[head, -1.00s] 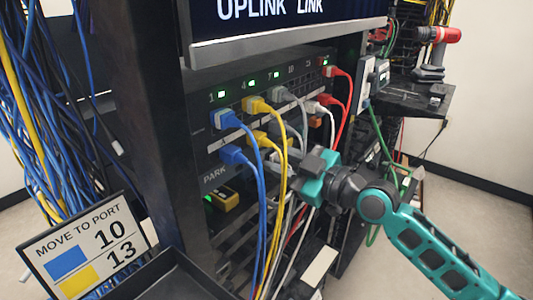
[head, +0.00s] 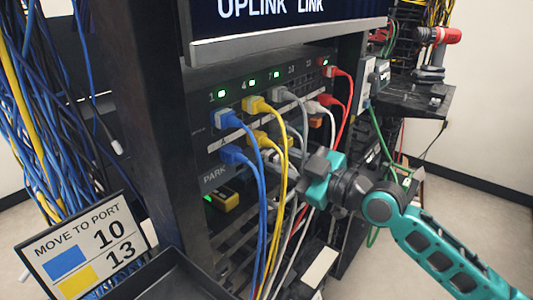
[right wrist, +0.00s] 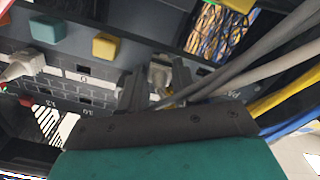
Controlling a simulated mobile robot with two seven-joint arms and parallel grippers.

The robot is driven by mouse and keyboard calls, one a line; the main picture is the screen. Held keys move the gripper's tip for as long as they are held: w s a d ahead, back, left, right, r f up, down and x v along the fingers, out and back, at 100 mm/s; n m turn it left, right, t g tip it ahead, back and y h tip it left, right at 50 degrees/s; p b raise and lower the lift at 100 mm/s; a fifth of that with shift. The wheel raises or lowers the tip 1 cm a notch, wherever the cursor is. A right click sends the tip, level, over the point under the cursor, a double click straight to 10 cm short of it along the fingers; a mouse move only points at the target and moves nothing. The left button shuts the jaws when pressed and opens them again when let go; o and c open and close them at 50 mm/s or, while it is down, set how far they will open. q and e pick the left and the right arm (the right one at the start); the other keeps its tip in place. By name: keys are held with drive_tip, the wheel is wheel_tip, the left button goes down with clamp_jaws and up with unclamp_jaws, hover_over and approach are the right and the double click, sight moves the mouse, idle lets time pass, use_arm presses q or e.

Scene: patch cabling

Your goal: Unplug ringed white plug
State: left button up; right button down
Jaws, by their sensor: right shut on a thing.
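My right gripper (head: 297,160) is at the lower rows of the patch panel (head: 212,158), behind hanging cables. In the right wrist view its two dark fingers (right wrist: 160,90) are shut on a pale white-grey plug (right wrist: 160,72). I cannot make out a ring on it, nor whether it is still seated in a port. In the head view that plug is mostly hidden by cables and the gripper. Another white plug (head: 317,107) with a white cable sits in the panel above; a white plug also shows at the left of the right wrist view (right wrist: 22,65). My left gripper is not in view.
Blue plugs (head: 228,119), yellow plugs (head: 255,104) and red plugs (head: 336,71) sit around the gripper, with cables hanging down. A sign (head: 85,245) and a dark tray (head: 170,280) stand at lower left. A shelf with a drill (head: 437,35) is at right.

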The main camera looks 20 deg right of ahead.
drive_tip(key=shift+b+v, duration=0.5)
drive_tip(key=shift+v, duration=0.9)
